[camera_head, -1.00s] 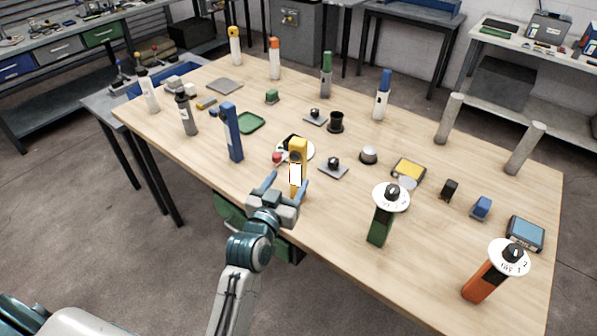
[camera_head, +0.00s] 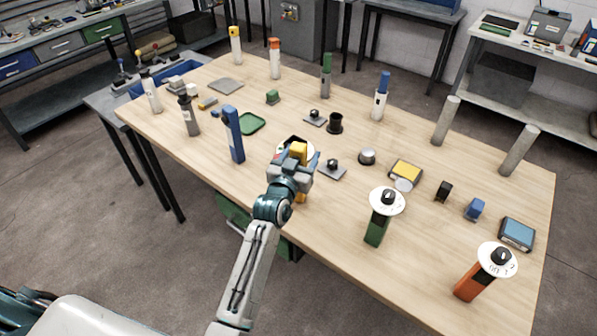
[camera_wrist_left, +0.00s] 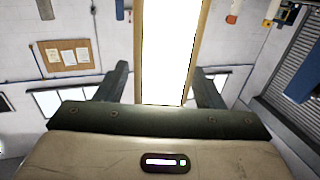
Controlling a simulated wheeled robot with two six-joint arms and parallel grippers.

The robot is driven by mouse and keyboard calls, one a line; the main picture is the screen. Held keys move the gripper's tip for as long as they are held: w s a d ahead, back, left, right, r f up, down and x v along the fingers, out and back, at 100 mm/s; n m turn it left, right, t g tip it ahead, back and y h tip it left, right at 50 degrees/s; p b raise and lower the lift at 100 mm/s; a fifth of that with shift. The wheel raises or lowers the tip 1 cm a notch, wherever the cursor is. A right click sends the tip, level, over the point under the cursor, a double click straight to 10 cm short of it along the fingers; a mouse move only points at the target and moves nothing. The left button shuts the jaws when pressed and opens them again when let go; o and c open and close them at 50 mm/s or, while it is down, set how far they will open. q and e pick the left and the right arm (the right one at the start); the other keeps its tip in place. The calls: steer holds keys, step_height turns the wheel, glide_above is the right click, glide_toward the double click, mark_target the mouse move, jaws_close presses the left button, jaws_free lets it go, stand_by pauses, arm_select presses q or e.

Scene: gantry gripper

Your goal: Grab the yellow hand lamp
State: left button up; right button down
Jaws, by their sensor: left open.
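The yellow hand lamp (camera_head: 298,148) stands upright near the table's front edge. Its yellow top shows above my left gripper (camera_head: 296,158), which hides most of its body; a bit of yellow shows below. In the left wrist view the lamp (camera_wrist_left: 168,40) is a tall, bright white face with yellow-brown edges. The two dark fingers of my left gripper (camera_wrist_left: 162,78) stand on either side of it, with gaps to both sides. The gripper is open around the lamp. My right gripper is not in view.
A blue upright tool (camera_head: 233,135) stands to the left. A green handle with a white dial (camera_head: 386,201) stands to the right, and an orange one (camera_head: 475,280) farther right. Small parts lie behind the lamp. The wooden table (camera_head: 330,215) is clear between lamp and green handle.

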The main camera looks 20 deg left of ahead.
arm_select(q)
steer(key=shift+s, duration=0.1)
steer(key=shift+c, duration=0.4)
jaws_close()
steer(key=shift+r, duration=0.2)
